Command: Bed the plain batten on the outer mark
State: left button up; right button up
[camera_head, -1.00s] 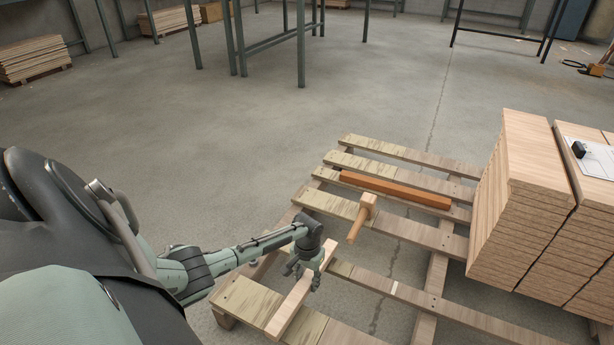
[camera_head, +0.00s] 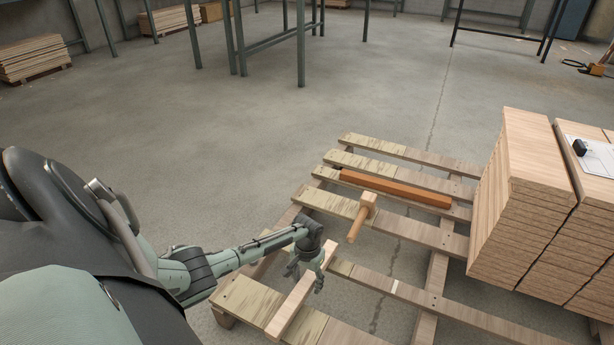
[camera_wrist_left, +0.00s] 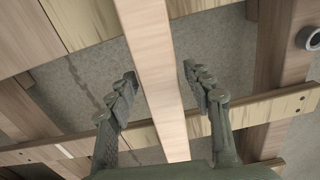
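The plain batten (camera_head: 299,300) is a pale wooden strip lying across the near-left slats of the pallet. It also shows in the left wrist view (camera_wrist_left: 158,70), running lengthwise between the fingers. My left gripper (camera_head: 306,279) is over the batten; in the wrist view its fingers (camera_wrist_left: 160,88) stand apart on either side, with a gap to the wood on both sides. A short white mark (camera_head: 394,287) crosses a slat to the right of the batten. I cannot tell whether another mark lies under the batten. My right gripper is not in view.
An orange-brown batten (camera_head: 395,189) lies on the pallet (camera_head: 410,154) farther back. A wooden mallet (camera_head: 362,215) rests just in front of it. A tall stack of boards (camera_head: 520,205) stands on the right side. Open gaps separate the slats.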

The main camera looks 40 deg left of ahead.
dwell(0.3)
pick_arm(q)
notch_tip(320, 180, up, 12)
dwell(0.5)
